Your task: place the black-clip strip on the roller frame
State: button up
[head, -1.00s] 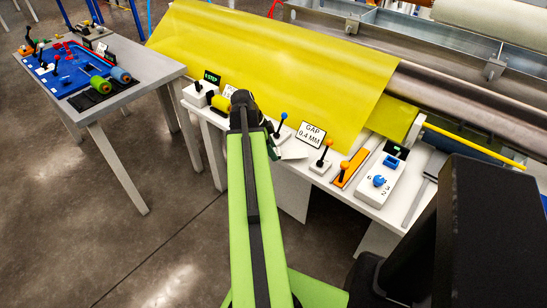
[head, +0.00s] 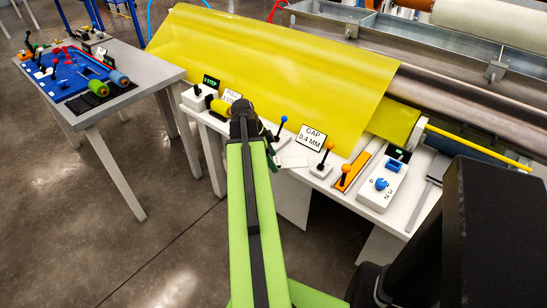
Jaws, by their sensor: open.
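My gripper (head: 262,134) is at the far end of my green arm, over the front edge of the white control bench. My wrist hides most of it, and I see nothing held in its jaws. The roller frame (head: 497,70) is the grey metal structure with long rollers at the back right, partly covered by a yellow sheet (head: 280,65). I cannot pick out the black-clip strip for certain. Small black, red and blue pieces lie on the blue tray (head: 62,78) on the left table, too small to tell apart.
The white bench (head: 322,181) carries several levers, a GAP sign (head: 313,136), an orange-and-white scraper-like bar (head: 352,172) and a white box with a blue knob (head: 382,184). The grey left table (head: 150,72) has bare room at its right. Open floor lies between the tables.

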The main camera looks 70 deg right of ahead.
jog(key=p+v, duration=1.1)
jog(key=v, duration=0.1)
jog(key=shift+a+r, duration=0.1)
